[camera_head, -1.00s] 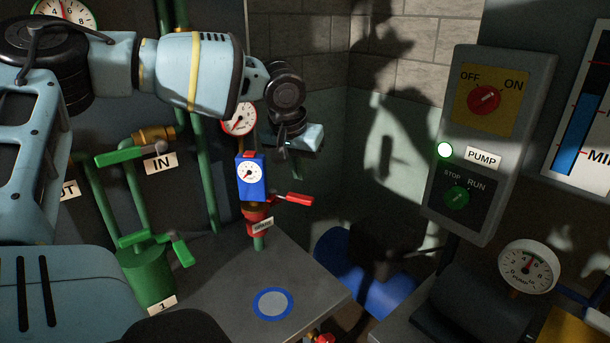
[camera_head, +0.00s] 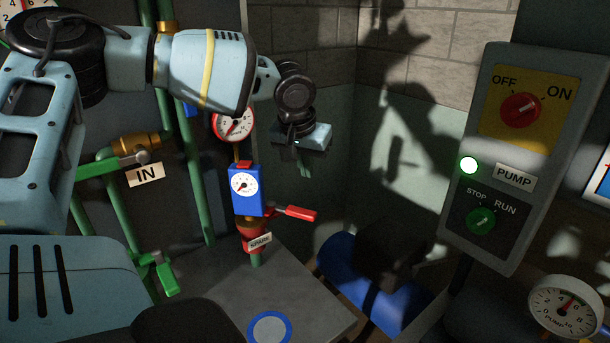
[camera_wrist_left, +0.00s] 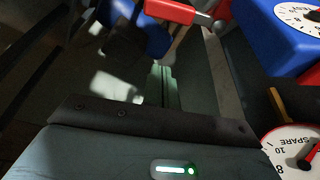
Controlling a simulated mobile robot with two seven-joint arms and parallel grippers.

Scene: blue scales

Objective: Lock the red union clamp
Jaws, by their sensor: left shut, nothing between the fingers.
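The red clamp's lever (camera_head: 295,213) sticks out to the right from the red collar (camera_head: 252,229) under a blue gauge block (camera_head: 246,190) on a green pipe. A "SPARE" tag (camera_head: 260,241) hangs at the collar. In the left wrist view the red lever (camera_wrist_left: 170,11) shows at the top edge, beside the blue block (camera_wrist_left: 275,35). My left gripper (camera_head: 303,170) is above the lever and apart from it. In the left wrist view its fingers (camera_wrist_left: 167,86) are together and empty. My right gripper is in neither view.
A round gauge (camera_head: 234,124) is just above the blue block. Green pipes and a green valve handle (camera_head: 92,170) stand on the left. A pump panel (camera_head: 500,160) is on the right. A blue cylinder (camera_head: 370,290) lies below. The grey bench top (camera_head: 305,300) is mostly clear.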

